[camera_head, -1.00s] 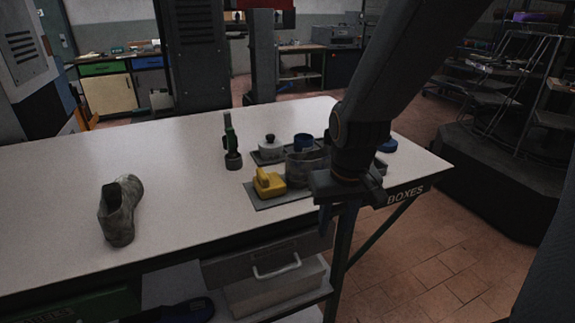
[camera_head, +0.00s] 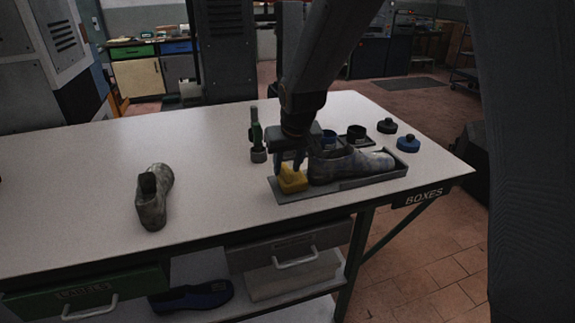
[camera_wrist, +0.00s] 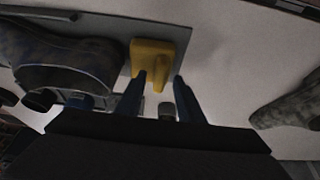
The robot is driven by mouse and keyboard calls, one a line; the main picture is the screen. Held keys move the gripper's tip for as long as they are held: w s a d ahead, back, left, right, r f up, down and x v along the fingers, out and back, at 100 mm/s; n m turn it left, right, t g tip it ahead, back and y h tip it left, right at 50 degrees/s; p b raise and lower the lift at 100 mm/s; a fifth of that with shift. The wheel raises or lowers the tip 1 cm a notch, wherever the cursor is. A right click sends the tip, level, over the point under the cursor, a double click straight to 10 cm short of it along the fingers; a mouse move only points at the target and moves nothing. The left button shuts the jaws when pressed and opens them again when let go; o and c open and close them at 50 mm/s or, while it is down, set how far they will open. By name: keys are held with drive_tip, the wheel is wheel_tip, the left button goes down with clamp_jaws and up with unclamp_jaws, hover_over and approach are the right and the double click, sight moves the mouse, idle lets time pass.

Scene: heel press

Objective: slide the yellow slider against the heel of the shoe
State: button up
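The yellow slider (camera_head: 292,181) sits at the left end of a grey tray (camera_head: 340,188) on the table. The grey-blue shoe (camera_head: 352,166) lies on the tray to its right, heel toward the slider. In the wrist view the slider (camera_wrist: 152,53) is close to the heel of the shoe (camera_wrist: 75,65), with a narrow strip between them. My gripper (camera_head: 289,164) is over the slider, pointing down. In the wrist view its two blue fingers (camera_wrist: 160,84) are apart, with the slider's raised knob between or just beyond their tips. Contact with the knob cannot be told.
A second worn shoe (camera_head: 153,197) stands alone on the left of the table. A green tool (camera_head: 256,136) stands behind the tray. A black knobbed piece (camera_head: 387,126) and a blue one (camera_head: 408,143) are at the back right. The table's left half is mostly clear.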

drive_tip(key=shift+w+f, duration=0.2)
drive_tip(key=shift+f, duration=0.3)
clamp_jaws()
